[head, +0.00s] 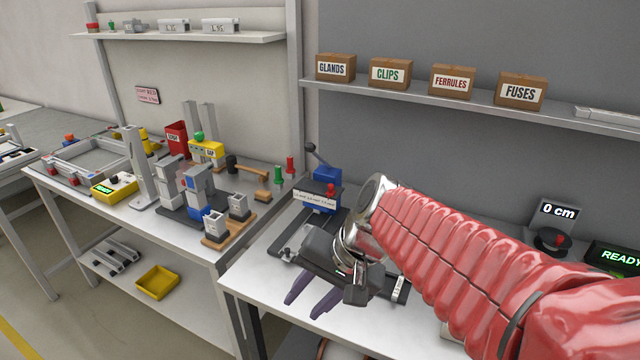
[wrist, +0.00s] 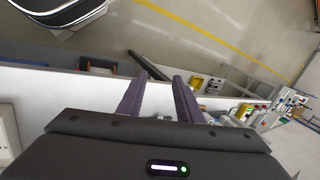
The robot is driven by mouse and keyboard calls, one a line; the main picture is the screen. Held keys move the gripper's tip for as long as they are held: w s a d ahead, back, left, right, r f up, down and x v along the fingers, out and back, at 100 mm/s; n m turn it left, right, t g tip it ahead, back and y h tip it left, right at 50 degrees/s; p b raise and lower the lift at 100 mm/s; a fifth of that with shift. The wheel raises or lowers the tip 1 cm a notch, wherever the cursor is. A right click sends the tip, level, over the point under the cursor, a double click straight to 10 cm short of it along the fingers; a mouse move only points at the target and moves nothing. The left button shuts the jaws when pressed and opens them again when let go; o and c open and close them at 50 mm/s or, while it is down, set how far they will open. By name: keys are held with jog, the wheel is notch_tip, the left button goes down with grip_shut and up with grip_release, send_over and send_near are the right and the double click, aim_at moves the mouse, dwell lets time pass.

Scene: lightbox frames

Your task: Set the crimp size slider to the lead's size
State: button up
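A blue bench press (head: 327,174) with a dark lever stands at the back of the near bench, behind my gripper. A white marked strip (head: 314,197) runs across its front, with a red knob (head: 331,190) at the strip's right part. The strip's markings are too small to read. My gripper (head: 303,307) is in front of the press over the bench's front left edge, its purple fingers apart and empty. The fingers also show apart in the wrist view (wrist: 158,86). I cannot make out the lead or its size; my gripper and arm hide part of the bench.
A "0 cm" display (head: 558,213) and a "READY" display (head: 618,258) stand at the right. Labelled boxes, including the ferrules box (head: 452,82), sit on the shelf above. The left bench (head: 150,222) carries several fixtures. Floor is open in front of the benches.

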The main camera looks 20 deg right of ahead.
jog(key=w+m+y, duration=0.4)
jog(key=w+m, duration=0.2)
jog(key=w, duration=0.3)
jog(key=m+t, duration=1.2)
jog(key=m, duration=0.5)
send_near(331, 186)
jog(key=s+d, duration=0.2)
jog(key=s, duration=0.1)
jog(key=shift+w+d+f, duration=0.15)
jog(key=shift+w+f, duration=0.1)
jog(key=shift+f, duration=0.25)
jog(key=x, duration=1.3)
jog(key=shift+w+a+r, duration=0.25)
jog(key=shift+w+r, duration=0.05)
jog(key=shift+w, duration=0.05)
grip_shut()
